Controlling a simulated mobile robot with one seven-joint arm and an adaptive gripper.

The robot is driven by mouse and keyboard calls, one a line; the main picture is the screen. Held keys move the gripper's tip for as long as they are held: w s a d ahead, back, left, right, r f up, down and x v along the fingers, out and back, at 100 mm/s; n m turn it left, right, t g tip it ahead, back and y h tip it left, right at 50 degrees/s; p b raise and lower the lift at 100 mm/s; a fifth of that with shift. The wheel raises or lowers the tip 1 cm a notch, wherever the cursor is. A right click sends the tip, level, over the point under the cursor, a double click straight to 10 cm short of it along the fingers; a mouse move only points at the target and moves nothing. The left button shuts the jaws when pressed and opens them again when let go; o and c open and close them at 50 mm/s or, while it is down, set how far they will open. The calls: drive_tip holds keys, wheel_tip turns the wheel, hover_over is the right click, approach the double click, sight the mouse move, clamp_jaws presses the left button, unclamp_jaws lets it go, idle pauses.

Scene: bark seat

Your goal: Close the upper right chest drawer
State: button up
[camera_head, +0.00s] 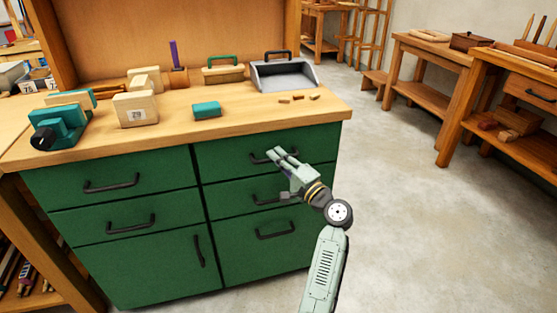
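The green chest (150,265) stands under a wooden worktop. Its upper right drawer (228,152) has a dark bar handle (258,158) and looks flush or nearly flush with the chest; a small gap cannot be ruled out from this angle. My gripper (278,155) is in front of this drawer, its fingers pointing at the front beside the handle. It hides the handle's right part. I cannot tell whether it touches the drawer or how far its fingers are apart. Nothing is visibly held.
Below are the middle right drawer (225,194) and lower right drawer (240,250). The worktop (180,128) holds a dustpan (284,76), a brush (222,70), wooden blocks (136,108) and a teal block (207,109). The floor (420,215) to the right is clear up to the side benches.

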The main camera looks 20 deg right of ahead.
drive_tip(key=o, duration=0.5)
drive_tip(key=shift+w, duration=0.15)
drive_tip(key=shift+c, duration=0.2)
drive_tip(key=v, duration=1.2)
